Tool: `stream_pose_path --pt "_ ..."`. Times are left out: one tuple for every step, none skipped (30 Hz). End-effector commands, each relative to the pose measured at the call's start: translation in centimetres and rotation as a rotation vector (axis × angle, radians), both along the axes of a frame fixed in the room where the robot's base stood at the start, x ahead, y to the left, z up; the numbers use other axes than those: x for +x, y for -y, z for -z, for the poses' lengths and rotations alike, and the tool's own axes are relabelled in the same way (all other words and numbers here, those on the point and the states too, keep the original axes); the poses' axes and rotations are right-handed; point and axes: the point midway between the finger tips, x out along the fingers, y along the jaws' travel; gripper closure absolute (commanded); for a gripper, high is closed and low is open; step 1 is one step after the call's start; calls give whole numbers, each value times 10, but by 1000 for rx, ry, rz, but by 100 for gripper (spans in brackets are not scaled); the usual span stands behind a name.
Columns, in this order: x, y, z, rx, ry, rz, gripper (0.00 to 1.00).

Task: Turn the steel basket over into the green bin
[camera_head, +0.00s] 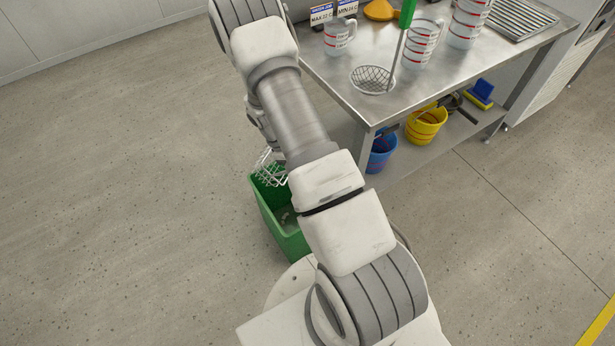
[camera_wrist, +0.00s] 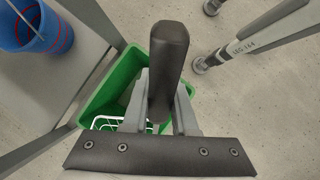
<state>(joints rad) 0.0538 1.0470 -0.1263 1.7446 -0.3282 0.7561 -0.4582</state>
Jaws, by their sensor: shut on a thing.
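The steel basket (camera_head: 270,168), a pale wire basket, is tilted over the far end of the green bin (camera_head: 262,208) in the head view. My arm hides part of it. In the wrist view my gripper (camera_wrist: 162,100) is shut on the basket's dark handle (camera_wrist: 168,55), and a bit of the basket's white wire (camera_wrist: 108,120) shows at the left over the green bin (camera_wrist: 105,88). The bin stands on the floor beside the table. A few small pale things seem to lie in the bin. The basket's inside is mostly hidden.
The steel table (camera_head: 350,100) holds several measuring jugs (camera_head: 340,38), a wire strainer (camera_head: 372,80) with a green handle and an orange funnel (camera_head: 380,9). Floor to the left is clear.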

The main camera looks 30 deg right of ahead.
Motion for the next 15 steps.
stream_pose_path --pt "4 -2 -2 -10 -11 -3 100" --pt "5 -3 -3 -19 -25 -4 100" --pt "8 -5 -6 -33 -44 -4 100" --pt "10 -7 -8 -44 -61 -5 100" --pt "12 -8 -10 -56 -76 -5 100" --pt "14 -9 -12 -70 -96 -3 100" --pt "16 -10 -15 -81 -112 -3 100" --pt "18 -11 -17 -92 -127 -4 100" --pt "20 -13 -19 -106 -147 -2 100" --pt "21 -13 -21 -115 -161 -2 100" --pt "22 -14 -23 -123 -174 -2 100" --pt "24 -15 -25 -132 -186 -2 100" --pt "24 -16 -26 -137 -194 -2 100" --pt "25 -16 -28 -142 -201 -2 100" --pt "25 -17 -29 -145 -206 -2 100"
